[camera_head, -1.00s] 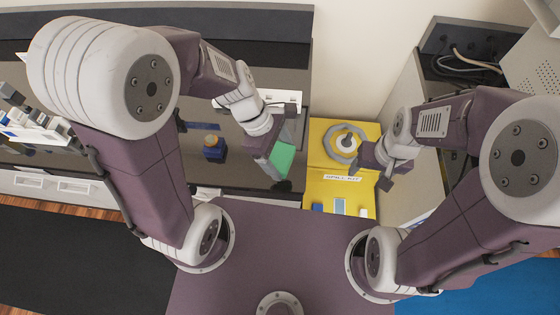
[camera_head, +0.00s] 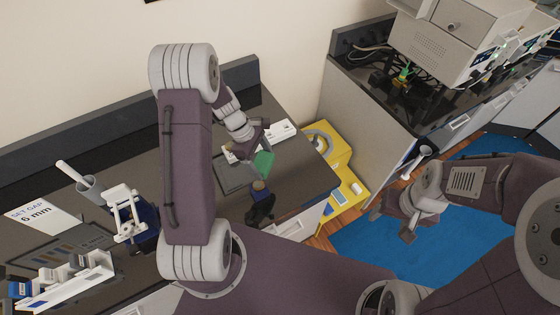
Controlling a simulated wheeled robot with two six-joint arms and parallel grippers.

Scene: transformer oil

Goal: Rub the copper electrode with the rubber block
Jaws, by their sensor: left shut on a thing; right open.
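My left gripper (camera_head: 258,148) is over the dark bench, shut on a green block (camera_head: 264,163), which may be the rubber block. A small blue and brownish thing (camera_head: 259,187) is on the bench just in front of the green block. I cannot tell whether it bears the copper electrode, and no electrode can be picked out clearly. My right gripper (camera_head: 394,216) is open and empty, over the blue floor mat, well right of the bench.
The yellow spill-kit box (camera_head: 345,195) stands between the bench and a dark-topped counter (camera_head: 375,90) carrying a grey machine (camera_head: 445,45). At left are a grey cup (camera_head: 90,188), a white-and-blue device (camera_head: 128,212), a "SET GAP 6 mm" sign (camera_head: 32,217) and a white rack (camera_head: 75,283).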

